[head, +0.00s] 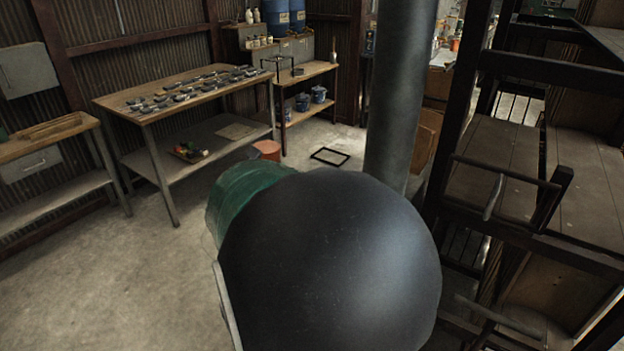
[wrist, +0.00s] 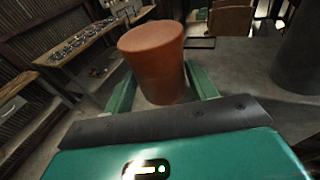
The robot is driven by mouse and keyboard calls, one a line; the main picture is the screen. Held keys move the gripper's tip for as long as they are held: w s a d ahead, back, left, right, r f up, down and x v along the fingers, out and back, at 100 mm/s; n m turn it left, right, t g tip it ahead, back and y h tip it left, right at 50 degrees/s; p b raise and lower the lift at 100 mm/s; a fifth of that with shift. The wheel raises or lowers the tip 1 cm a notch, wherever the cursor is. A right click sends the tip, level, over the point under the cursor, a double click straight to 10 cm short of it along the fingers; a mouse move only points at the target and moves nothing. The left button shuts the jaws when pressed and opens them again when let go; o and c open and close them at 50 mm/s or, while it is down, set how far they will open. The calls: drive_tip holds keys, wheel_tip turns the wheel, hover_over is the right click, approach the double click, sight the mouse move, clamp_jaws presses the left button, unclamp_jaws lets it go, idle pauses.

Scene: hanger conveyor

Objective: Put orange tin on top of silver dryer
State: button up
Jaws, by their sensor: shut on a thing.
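The orange tin (wrist: 156,62) is upright between the two green fingers of my gripper (wrist: 162,88) in the wrist view. The gripper is shut on it, and the tin's top stands above the fingers. In the head view only a small part of the orange tin (head: 267,148) shows beyond my green wrist, and my dark rounded arm link hides the fingers. I cannot make out a silver dryer in either view.
A thick grey column (head: 398,90) rises right of my arm. Dark shelving with wooden boards (head: 490,165) fills the right side. A workbench with several small parts (head: 180,92) stands back left, and another bench (head: 45,140) far left. The concrete floor (head: 120,270) at left is clear.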

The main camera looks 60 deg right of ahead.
drive_tip(key=s+d+r+m+g, duration=0.1)
drive_tip(key=s+d+r+g, duration=0.15)
drive_tip(key=s, duration=0.45)
drive_tip(key=s+d+r+m+g, duration=0.1)
drive_tip(key=s+d+r+m, duration=0.1)
drive_tip(key=s+d, duration=0.3)
drive_tip(key=shift+h, duration=0.3)
drive_tip(key=w+d+f, duration=0.2)
drive_tip(key=f, duration=0.1)
drive_tip(key=w+d+f, duration=0.5)
drive_tip(key=d+f, duration=0.1)
drive_tip(key=shift+w, duration=0.35)
drive_tip(key=shift+w+d+f, duration=0.1)
drive_tip(key=shift+d+f, duration=0.05)
drive_tip(key=shift+f, duration=0.1)
drive_tip(key=shift+w+d+f, duration=0.1)
drive_tip(key=shift+w+f, duration=0.05)
drive_tip(key=shift+f, duration=1.55)
drive_tip(key=shift+f, duration=0.15)
drive_tip(key=o, duration=1.2)
drive_tip(key=shift+c, duration=0.2)
